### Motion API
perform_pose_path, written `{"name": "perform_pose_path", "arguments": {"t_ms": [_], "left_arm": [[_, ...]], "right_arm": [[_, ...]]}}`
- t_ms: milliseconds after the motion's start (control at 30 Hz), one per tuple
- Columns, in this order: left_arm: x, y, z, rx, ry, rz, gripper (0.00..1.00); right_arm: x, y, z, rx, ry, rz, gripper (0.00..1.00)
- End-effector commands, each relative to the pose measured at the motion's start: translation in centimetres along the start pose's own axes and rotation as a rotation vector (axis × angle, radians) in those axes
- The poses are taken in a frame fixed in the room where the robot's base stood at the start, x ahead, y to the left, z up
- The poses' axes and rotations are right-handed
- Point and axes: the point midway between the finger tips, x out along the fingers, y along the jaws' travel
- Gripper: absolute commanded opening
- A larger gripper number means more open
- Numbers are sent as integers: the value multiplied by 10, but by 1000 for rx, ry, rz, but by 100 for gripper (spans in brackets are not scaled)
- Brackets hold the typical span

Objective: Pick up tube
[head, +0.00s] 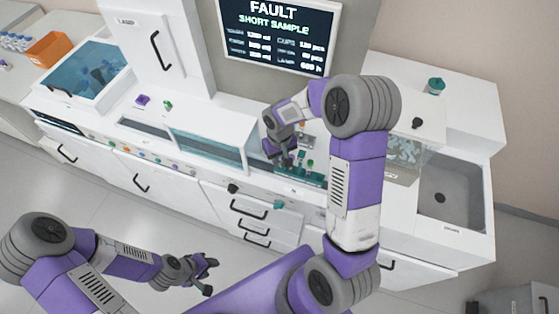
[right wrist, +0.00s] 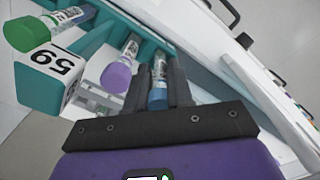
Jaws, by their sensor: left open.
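In the right wrist view, a clear tube with a blue cap (right wrist: 157,97) stands between the two fingers of my right gripper (right wrist: 157,85). The fingers flank it closely; I cannot tell whether they press on it. A tube with a purple cap (right wrist: 117,76) and a tube with a green cap (right wrist: 27,34) are to the left, by a teal rack (right wrist: 90,42). In the head view, my right gripper (head: 283,158) is down at the counter among small tubes, which it partly hides. My left gripper (head: 209,275) is open and empty, low over the floor.
In the head view are a wall screen (head: 280,30) reading FAULT, SHORT SAMPLE, a sink (head: 440,198) at right, a clear bin (head: 405,150), and an orange box (head: 48,49) at far left.

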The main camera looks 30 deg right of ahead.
Motion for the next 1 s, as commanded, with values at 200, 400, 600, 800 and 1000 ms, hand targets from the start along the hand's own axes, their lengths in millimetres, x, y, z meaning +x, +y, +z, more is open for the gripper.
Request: {"name": "perform_pose_path", "arguments": {"t_ms": [200,400,600,800,1000], "left_arm": [[0,0,0,0,0,0,43],[-1,0,0,0,0,0,43],[-3,1,0,0,0,0,43],[-5,2,0,0,0,0,43],[-6,2,0,0,0,0,43]], "right_arm": [[0,0,0,0,0,0,4],[-13,0,-1,1,4,0,4],[-54,0,-1,0,7,0,4],[-88,0,-1,-1,4,0,4],[-100,0,0,-1,0,0,4]]}}
